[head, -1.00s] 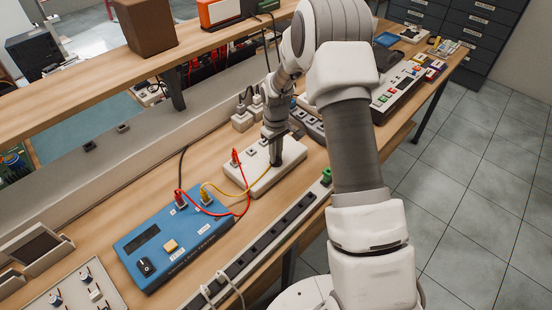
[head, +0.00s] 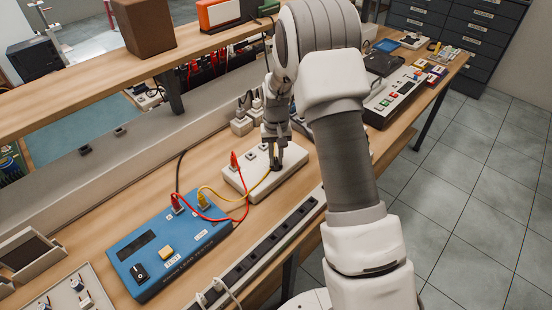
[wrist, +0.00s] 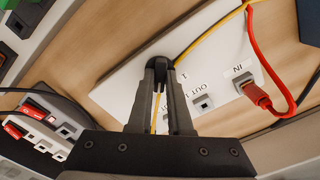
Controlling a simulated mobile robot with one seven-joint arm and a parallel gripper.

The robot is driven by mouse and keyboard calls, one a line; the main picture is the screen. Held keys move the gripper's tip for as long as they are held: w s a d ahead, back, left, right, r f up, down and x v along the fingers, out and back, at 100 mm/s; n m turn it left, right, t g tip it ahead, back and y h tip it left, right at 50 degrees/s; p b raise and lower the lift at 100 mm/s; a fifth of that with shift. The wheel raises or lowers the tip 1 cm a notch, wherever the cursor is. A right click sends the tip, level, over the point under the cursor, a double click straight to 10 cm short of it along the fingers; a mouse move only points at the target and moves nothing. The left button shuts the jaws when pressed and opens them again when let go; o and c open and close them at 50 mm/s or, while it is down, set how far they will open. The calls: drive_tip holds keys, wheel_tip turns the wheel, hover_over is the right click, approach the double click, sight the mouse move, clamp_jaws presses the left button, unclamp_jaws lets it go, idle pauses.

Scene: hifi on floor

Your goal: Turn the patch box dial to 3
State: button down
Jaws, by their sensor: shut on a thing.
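The patch box (head: 292,183) is a long white box on the bench. The wrist view shows its white top (wrist: 120,92) with sockets marked IN and OUT and a printed 1 near the dial. My gripper (head: 275,160) reaches down onto its right part. In the wrist view my gripper (wrist: 158,66) is shut on a round black dial (wrist: 157,48). The fingers hide much of the dial, so its pointer cannot be read. A yellow cable (wrist: 218,30) runs close by the dial and shows again between the fingers. A red plug (wrist: 256,94) sits in the IN socket.
A blue box (head: 185,256) with red and yellow leads stands left of the patch box. A black-socketed power strip (head: 265,245) lies along the front edge. White plugs (head: 242,122) stand behind. A wooden shelf (head: 90,75) overhangs the back.

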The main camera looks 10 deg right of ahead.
sight(276, 161)
idle(0.4)
drive_tip(key=c, duration=0.8)
unclamp_jaws()
drive_tip(key=shift+c, duration=0.2)
wheel_tip(276, 161, up, 18)
drive_tip(key=shift+f, duration=0.25)
